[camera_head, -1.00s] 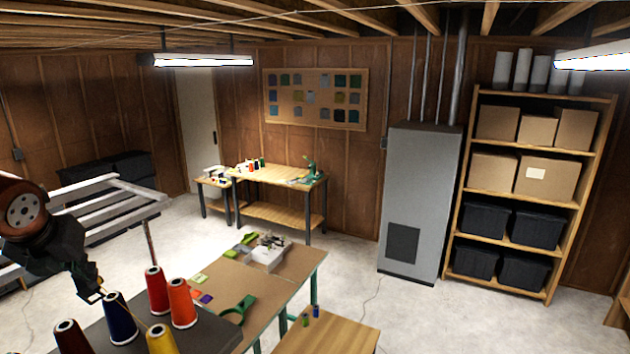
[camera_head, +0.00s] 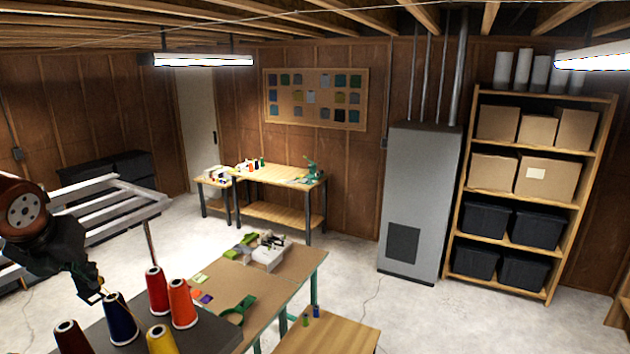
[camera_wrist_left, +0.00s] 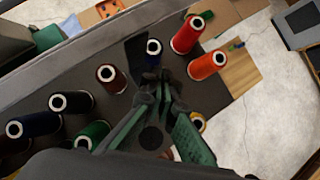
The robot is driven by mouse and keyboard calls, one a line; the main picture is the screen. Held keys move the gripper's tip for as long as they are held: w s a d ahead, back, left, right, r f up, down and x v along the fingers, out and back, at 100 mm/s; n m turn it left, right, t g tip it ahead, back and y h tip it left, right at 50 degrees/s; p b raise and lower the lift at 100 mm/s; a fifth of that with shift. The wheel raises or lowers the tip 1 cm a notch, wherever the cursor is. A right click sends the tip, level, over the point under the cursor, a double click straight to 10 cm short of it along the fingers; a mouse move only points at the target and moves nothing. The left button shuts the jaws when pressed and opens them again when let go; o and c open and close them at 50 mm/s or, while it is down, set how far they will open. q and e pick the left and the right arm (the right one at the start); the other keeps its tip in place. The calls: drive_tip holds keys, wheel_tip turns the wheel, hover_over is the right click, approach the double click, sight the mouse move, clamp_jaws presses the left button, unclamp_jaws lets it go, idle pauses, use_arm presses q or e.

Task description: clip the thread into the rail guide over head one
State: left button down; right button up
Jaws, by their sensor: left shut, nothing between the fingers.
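My left gripper (camera_head: 90,291) is shut and empty, at the lower left above the dark board that carries the thread cones. In the left wrist view its closed fingers (camera_wrist_left: 153,92) point toward a blue cone (camera_wrist_left: 153,48). A thin yellowish line, perhaps thread, runs from near the fingertips toward the yellow cone (camera_head: 162,341). A red cone (camera_head: 157,292), an orange cone (camera_head: 182,304) and a maroon cone (camera_head: 72,337) stand around the blue one. I cannot make out the rail guide or head one. My right gripper is not in view.
A worktable (camera_head: 290,275) with a white machine (camera_head: 268,258) and a green tape-like ring (camera_head: 239,309) lies beyond the cones. A small wooden table (camera_head: 330,335) stands at its right. Grey rails (camera_head: 120,206) stand at left. The concrete floor right of the tables is mostly clear.

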use_arm(q)
wheel_tip(320, 180, up, 6)
drive_tip(key=p, duration=0.4)
drive_tip(key=shift+d, duration=0.1)
